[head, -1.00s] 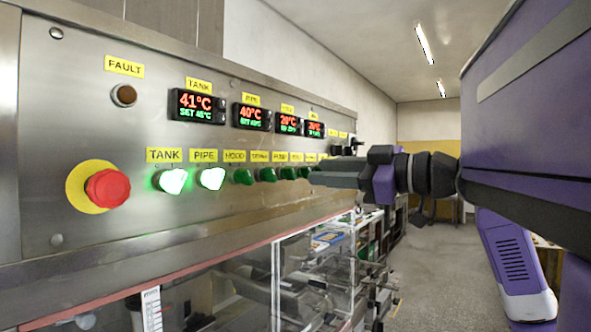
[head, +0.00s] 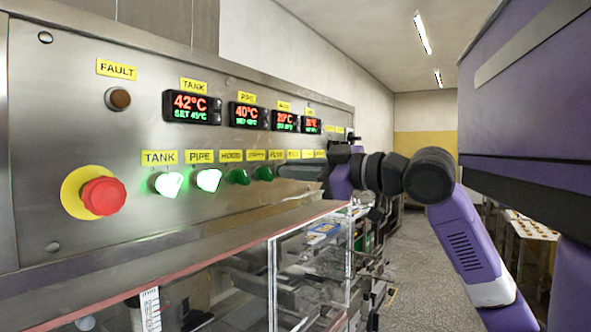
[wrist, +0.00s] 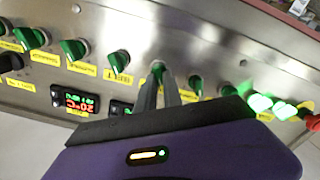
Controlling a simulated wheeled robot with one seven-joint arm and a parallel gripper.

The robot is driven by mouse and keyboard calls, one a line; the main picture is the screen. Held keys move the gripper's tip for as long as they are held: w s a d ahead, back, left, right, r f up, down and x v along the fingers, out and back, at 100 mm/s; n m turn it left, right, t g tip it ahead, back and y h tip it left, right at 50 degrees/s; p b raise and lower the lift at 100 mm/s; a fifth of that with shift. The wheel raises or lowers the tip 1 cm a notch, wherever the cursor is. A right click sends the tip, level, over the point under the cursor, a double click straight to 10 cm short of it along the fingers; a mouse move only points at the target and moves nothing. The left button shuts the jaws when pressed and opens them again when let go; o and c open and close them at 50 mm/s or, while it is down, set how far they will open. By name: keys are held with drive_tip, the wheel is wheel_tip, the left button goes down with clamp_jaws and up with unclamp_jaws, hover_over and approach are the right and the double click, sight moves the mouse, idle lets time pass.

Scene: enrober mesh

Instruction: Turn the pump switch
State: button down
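The control panel carries a row of rotary switches under yellow labels. The fifth label from the left (head: 274,155) seems to read PUMP, though small. In the wrist view, which is upside down, the matching green switch (wrist: 157,67) is fifth from the lit end, unlit. My gripper (wrist: 159,84) has its two fingers a little apart, with their tips on either side of this switch's knob. Whether they touch it cannot be told. In the head view my gripper (head: 284,172) is at the panel and hides this switch and those beyond it.
The tank (head: 167,183) and pipe (head: 208,180) switches glow. The hood switch (head: 239,177) and its neighbour (head: 263,174) are unlit green. A red emergency button (head: 103,195) is at left. A clear guard (head: 275,262) stands below the panel; the aisle at right is open.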

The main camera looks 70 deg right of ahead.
idle(0.4)
drive_tip(key=m+p, duration=0.2)
drive_tip(key=m, duration=0.2)
drive_tip(key=m+p, duration=0.2)
drive_tip(key=m, duration=0.2)
drive_tip(key=m+p, duration=0.1)
drive_tip(key=m, duration=0.2)
drive_tip(key=shift+s+d+m+p, duration=0.1)
drive_tip(key=shift+d+m+p, duration=0.3)
idle(0.4)
drive_tip(key=c, duration=1.5)
unclamp_jaws()
drive_tip(key=shift+s, duration=0.1)
